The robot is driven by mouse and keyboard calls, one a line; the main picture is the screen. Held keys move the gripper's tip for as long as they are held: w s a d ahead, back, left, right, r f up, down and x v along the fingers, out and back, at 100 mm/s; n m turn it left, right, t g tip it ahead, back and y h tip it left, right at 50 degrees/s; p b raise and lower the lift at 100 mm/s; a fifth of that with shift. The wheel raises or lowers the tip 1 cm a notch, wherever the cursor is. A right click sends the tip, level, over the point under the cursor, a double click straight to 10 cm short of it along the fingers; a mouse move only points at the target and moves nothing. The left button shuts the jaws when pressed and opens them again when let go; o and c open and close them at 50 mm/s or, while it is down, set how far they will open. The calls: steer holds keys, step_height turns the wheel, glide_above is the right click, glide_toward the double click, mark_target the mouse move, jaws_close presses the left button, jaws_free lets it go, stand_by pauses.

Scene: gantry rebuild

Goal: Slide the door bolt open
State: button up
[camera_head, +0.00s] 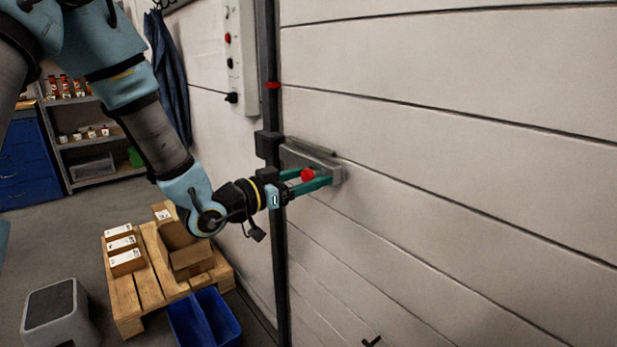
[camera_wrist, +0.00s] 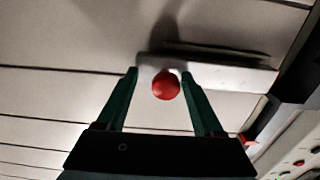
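The door bolt (camera_head: 321,157) is a grey metal bar mounted on the white panelled door (camera_head: 450,120), beside a dark vertical post. Its red round knob (camera_head: 307,175) sticks out toward me. My gripper (camera_head: 312,178) has its two green fingers on either side of the knob. In the wrist view the knob (camera_wrist: 166,85) sits between the fingertips of my gripper (camera_wrist: 162,80), with a visible gap on both sides. The fingers are open. A dark block (camera_head: 268,145) sits on the post at the left end of the bolt. The bolt's inner end is hidden.
A grey control box (camera_head: 240,55) with buttons hangs left of the post. A wooden pallet (camera_head: 150,285) with cardboard boxes, a blue bin (camera_head: 205,318) and a grey step stool (camera_head: 55,310) stand below left. A shelf (camera_head: 95,180) is at the back.

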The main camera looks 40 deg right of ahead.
steer(key=shift+w+a, duration=0.1)
steer(key=shift+a, duration=0.3)
steer(key=a+b, duration=0.2)
steer(key=a, duration=0.8)
steer(key=shift+w, duration=0.25)
steer(key=shift+w, duration=0.1)
